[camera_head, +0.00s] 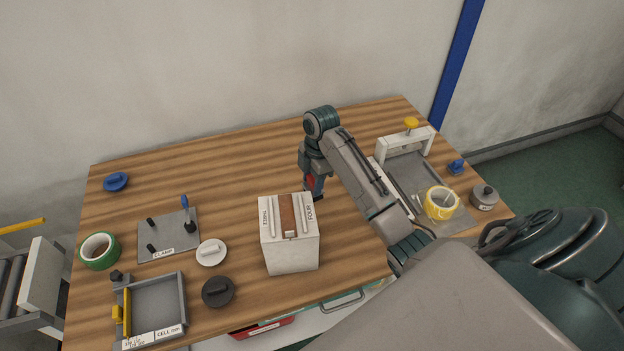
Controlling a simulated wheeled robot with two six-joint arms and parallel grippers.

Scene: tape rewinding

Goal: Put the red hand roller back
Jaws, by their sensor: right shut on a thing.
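My right gripper (315,190) points down just behind the white box, near the middle of the table. It is shut on the red hand roller (310,181); only a small red patch of the roller shows between the fingers. The rest of it is hidden by the gripper and box, and I cannot tell whether it touches the table. My left gripper is not in view.
The white box (290,250) stands close in front of the gripper. A clamp plate (155,240), grey tray (158,300), green tape roll (99,251) and discs lie left. A white-framed press (405,144) and yellow tape roll (441,203) stand right. The back-left middle is clear.

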